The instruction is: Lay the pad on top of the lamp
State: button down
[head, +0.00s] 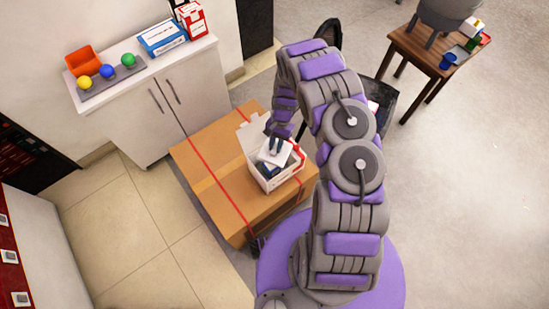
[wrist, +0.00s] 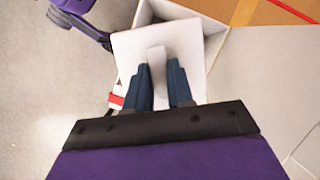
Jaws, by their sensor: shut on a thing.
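The pad (wrist: 130,52) is a flat white square with a raised white tab. My gripper (wrist: 161,72) is shut on that tab, with a dark blue finger on each side. In the head view, my gripper (head: 274,146) holds the pad (head: 271,157) tilted at the opening of a white box. I cannot tell whether the pad touches the box. A dark blue item (head: 267,170) shows below the pad inside the box. I cannot make out a lamp for certain; the pad and gripper hide much of the box's inside.
The open white box (head: 278,183) stands on a red-strapped cardboard carton (head: 213,187); it also shows in the wrist view (wrist: 216,49). A white cabinet (head: 150,95) holds coloured balls and cartons at the upper left. A wooden table (head: 420,53) stands upper right. Floor at right is clear.

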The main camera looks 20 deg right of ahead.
jog(key=shift+d+f, duration=0.1)
jog(key=shift+d, duration=0.05)
jog(key=c, duration=0.9)
grip_release()
jog(key=p+v, duration=0.3)
jog(key=v, duration=1.4)
jog(key=shift+p, duration=0.4)
jog(key=shift+w, duration=0.1)
